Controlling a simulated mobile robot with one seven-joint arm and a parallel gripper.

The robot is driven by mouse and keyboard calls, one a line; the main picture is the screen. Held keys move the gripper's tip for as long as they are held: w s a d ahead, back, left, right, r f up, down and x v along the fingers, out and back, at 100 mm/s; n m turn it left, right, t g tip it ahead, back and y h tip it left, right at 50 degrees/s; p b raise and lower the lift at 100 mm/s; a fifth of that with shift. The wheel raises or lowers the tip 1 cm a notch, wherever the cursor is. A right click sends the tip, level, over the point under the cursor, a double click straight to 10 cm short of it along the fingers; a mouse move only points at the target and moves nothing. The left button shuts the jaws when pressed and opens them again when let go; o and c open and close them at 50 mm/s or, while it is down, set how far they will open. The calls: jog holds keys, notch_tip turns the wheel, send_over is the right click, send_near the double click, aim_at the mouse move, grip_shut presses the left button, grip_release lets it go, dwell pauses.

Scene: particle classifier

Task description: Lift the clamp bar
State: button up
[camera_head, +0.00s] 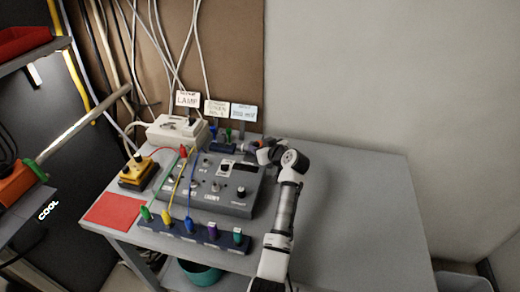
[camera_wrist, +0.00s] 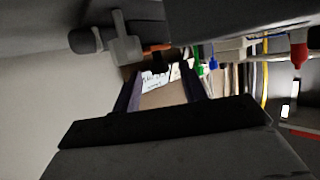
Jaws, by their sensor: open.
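My gripper (camera_head: 258,150) is at the back right corner of the grey control box (camera_head: 240,203), low over the table. Its fingers show in the wrist view (camera_wrist: 160,82), spread apart with nothing held between them. I cannot pick out the clamp bar with certainty. A small grey T-shaped part (camera_wrist: 122,42) with a dark round end is close to the gripper in the wrist view, apart from the fingers. In the head view my wrist hides much of the area behind the box's right corner.
Several coloured plugs stand in a dark strip (camera_head: 153,222) at the table's front, with cables to the box. A white lamp unit (camera_head: 163,132), a yellow-black box (camera_head: 130,176) and a red mat (camera_head: 112,209) are left. The table's right side (camera_head: 365,205) is clear.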

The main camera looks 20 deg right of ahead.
jog(key=shift+w+f, duration=0.1)
jog(key=shift+w, duration=0.1)
grip_shut()
